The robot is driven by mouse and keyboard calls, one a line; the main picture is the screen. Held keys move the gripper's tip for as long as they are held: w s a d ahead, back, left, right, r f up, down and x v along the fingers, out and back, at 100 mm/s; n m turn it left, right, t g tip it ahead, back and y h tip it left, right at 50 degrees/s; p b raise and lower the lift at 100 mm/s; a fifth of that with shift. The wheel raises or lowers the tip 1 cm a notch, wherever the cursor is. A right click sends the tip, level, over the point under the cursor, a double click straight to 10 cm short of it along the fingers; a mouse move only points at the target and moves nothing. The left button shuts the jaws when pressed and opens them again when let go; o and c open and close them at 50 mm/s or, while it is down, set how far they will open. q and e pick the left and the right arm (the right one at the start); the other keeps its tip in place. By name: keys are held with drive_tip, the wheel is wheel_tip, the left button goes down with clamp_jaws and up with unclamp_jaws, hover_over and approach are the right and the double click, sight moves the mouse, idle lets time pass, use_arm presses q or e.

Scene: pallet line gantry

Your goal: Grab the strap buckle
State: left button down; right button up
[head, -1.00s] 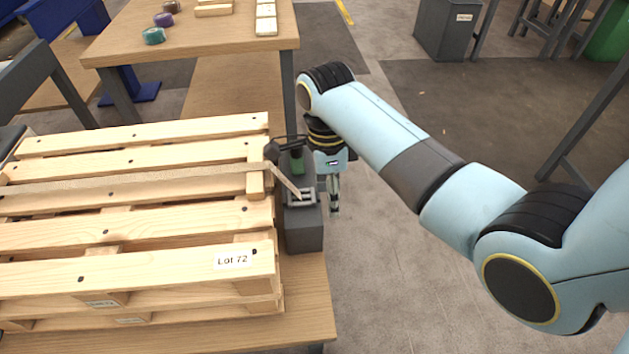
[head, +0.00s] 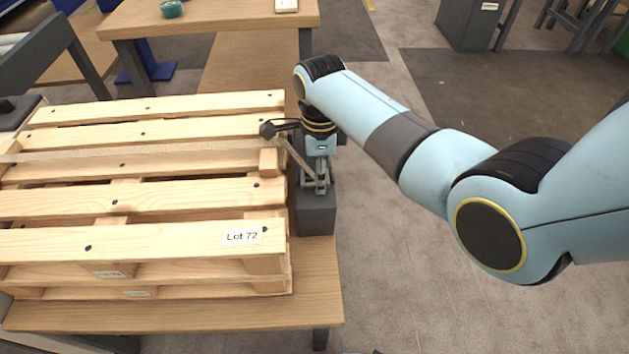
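A tan strap (head: 90,158) runs across the top of the wooden pallets and slants down past their right edge. The strap buckle (head: 316,188), small and grey metal, sits at the strap's lower end on a dark grey block (head: 316,217). My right gripper (head: 321,180) points down over the block, right at the buckle, and partly covers it. The fingers and buckle overlap in the picture, so I cannot tell whether they touch or whether the fingers are closed. My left gripper is not in view.
The stacked pallets (head: 140,240), labelled "Lot 72", stand close left of the block on a wooden table (head: 180,315). Another wooden table (head: 225,18) with a teal roll (head: 171,9) is behind. Open floor (head: 430,290) lies to the right.

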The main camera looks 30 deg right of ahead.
drive_tip(key=shift+f, duration=0.15)
drive_tip(key=c, duration=1)
drive_tip(key=shift+o, duration=0.2)
